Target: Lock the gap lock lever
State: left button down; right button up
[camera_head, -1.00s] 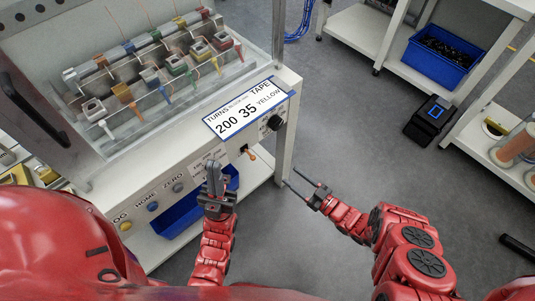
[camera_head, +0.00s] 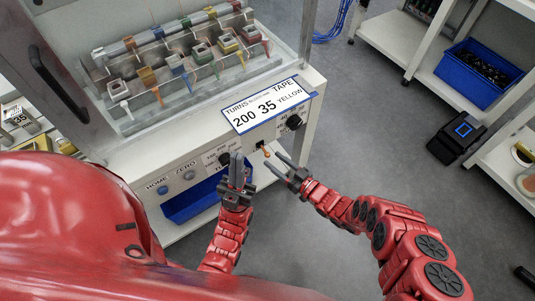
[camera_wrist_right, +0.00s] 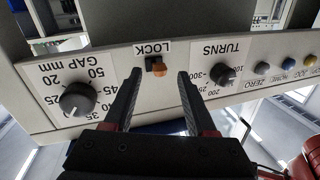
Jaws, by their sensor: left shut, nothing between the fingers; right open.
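The lock lever (camera_head: 266,152) is a small orange-tipped lever in a dark slot on the machine's front panel, below the display sign. In the right wrist view, which is upside down, the lever (camera_wrist_right: 159,70) shows between my fingertips, under the LOCK label (camera_wrist_right: 153,47). My right gripper (camera_head: 274,159) is open, with its fingers pointing at the panel around the lever; contact is not clear. My left gripper (camera_head: 235,156) is shut and empty, pointing up in front of the TURNS knob (camera_head: 224,159) and partly covering its label.
The GAP knob (camera_wrist_right: 77,98) is left of the lever in the wrist view. The sign (camera_head: 269,105) reads 200, 35, YELLOW. A blue bin (camera_head: 192,200) sits under the panel. Open floor lies right of the machine; shelving with a blue crate (camera_head: 480,72) stands beyond.

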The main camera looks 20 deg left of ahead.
aim_at(267, 154)
jog(key=shift+b+x, duration=0.3)
jog(key=shift+x, duration=1.85)
grip_shut()
